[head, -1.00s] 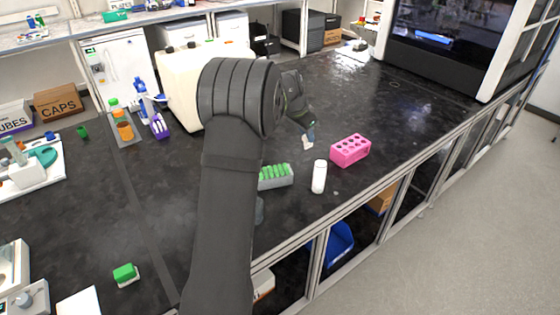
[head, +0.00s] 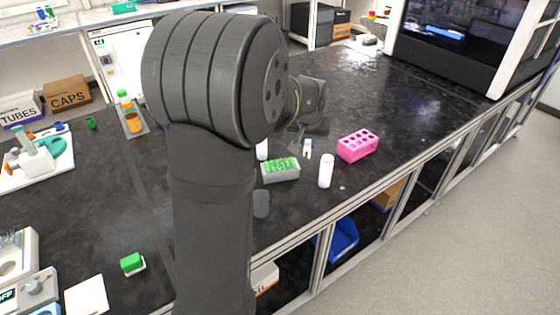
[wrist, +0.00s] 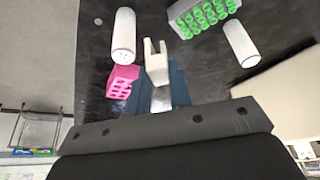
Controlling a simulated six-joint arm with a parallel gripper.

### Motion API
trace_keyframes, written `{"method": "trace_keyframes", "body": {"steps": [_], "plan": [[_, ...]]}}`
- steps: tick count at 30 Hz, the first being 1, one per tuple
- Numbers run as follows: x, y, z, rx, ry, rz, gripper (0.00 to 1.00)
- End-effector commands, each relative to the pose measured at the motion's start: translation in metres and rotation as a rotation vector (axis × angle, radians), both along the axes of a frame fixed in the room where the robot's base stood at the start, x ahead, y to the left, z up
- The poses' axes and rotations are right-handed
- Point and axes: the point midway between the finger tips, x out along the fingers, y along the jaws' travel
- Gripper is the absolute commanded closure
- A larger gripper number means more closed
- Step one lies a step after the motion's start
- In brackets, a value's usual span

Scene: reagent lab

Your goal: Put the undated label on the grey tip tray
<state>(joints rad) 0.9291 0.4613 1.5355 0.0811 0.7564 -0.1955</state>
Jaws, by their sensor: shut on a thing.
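My gripper (head: 309,137) is shut on a small white forked piece (head: 308,149), which I take to be the label. In the wrist view, the forked piece (wrist: 156,64) sticks out beyond my gripper (wrist: 165,88), its two prongs pointing away. I cannot read any writing on it. The grey tip tray (head: 282,176) holds green tips and stands on the dark bench, left of and nearer the camera than my gripper. In the wrist view the tray (wrist: 181,30) is at the top, right of the forked piece and apart from it.
A white bottle (head: 326,171) stands right of the tray. Another white bottle (head: 262,150) is behind it, partly hidden by my arm. A pink rack (head: 357,147) is to the right. A green item (head: 131,263) lies at the front left. The bench behind the pink rack is clear.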

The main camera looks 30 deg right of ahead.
Motion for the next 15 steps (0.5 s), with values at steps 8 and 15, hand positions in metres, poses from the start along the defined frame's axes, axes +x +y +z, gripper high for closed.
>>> {"method": "trace_keyframes", "body": {"steps": [8, 15], "plan": [[0.062, 0.02, -0.04, 0.002, 0.003, 0.004, 1.0], [0.095, 0.029, -0.06, 0.001, 0.001, 0.0, 1.0]]}}
